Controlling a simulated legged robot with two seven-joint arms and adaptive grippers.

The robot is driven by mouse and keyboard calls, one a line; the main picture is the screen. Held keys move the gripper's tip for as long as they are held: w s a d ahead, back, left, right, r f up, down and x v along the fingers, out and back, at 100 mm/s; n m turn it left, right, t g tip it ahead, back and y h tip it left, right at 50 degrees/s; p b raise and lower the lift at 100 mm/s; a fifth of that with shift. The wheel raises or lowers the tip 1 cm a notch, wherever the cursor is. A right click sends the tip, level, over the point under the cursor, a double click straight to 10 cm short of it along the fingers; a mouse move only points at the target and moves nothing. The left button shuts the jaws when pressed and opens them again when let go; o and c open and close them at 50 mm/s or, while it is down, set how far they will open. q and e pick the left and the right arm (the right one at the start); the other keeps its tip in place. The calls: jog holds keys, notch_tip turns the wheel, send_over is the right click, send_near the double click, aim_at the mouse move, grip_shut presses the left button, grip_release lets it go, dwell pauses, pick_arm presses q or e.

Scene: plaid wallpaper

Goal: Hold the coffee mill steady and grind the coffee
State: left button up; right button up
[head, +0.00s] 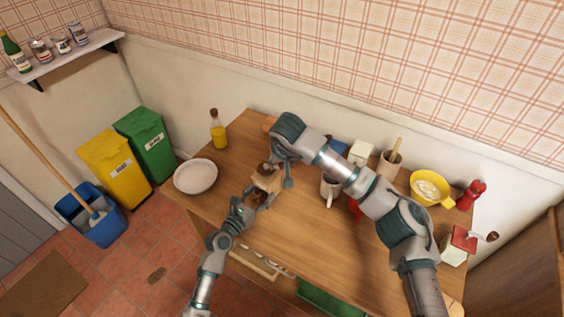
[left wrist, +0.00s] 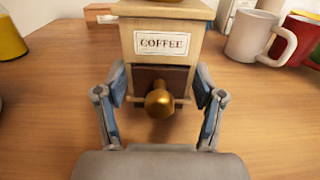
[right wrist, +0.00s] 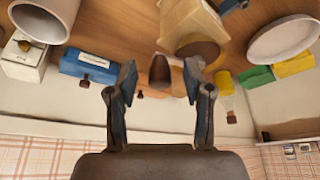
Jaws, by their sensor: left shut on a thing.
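The wooden coffee mill (head: 268,184) stands on the table near its front left edge. In the left wrist view its COFFEE label, dark drawer (left wrist: 140,77) and brass drawer knob (left wrist: 160,101) face me. My left gripper (left wrist: 160,98) is shut on the mill's lower body, one finger on each side. My right gripper (right wrist: 161,82) is above and behind the mill, its fingers apart. A brown knob (right wrist: 160,70), apparently the crank's, shows between those fingers with gaps on both sides; I cannot tell its depth. My right arm hides part of this area in the head view.
A white plate (head: 195,176) lies to the left, with an oil bottle (head: 218,132) behind it. A white mug (left wrist: 252,35) stands right of the mill. A yellow bowl (head: 428,186), a red bottle (head: 470,195) and a red-topped box (head: 460,243) stand farther right. The front middle table is clear.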

jog(key=shift+r, duration=0.1)
jog(key=v, duration=1.1)
jog(key=shift+s+r, duration=0.2)
jog(key=shift+r, duration=0.05)
pick_arm(q)
jog(key=o, duration=1.6)
jog(key=shift+o, duration=0.2)
